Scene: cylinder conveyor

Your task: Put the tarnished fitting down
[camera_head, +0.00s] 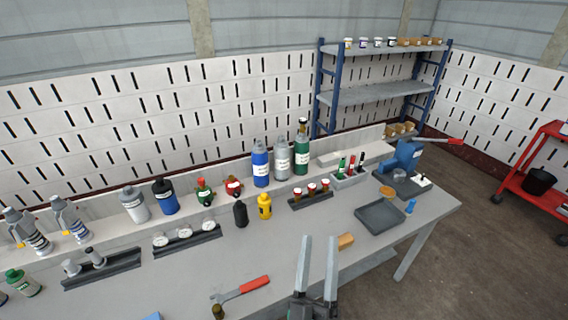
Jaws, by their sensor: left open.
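My left gripper (319,240) reaches in from the bottom edge over the front of the bench. Its two long grey fingers are apart, with only bare bench top showing between them. A small dull brown-olive piece (218,312) stands at the bottom edge, left of the gripper and apart from it; it may be the tarnished fitting, but it is too small to be sure. A dark rack (311,200) farther back holds small fittings with red and pale bands (311,188). My right gripper is not in view.
A red-handled tool (254,285) lies left of the gripper. An empty grey tray (380,216) and a blue vise-like machine (404,158) are to the right. Bottles and gauges line the back. The bench middle is clear.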

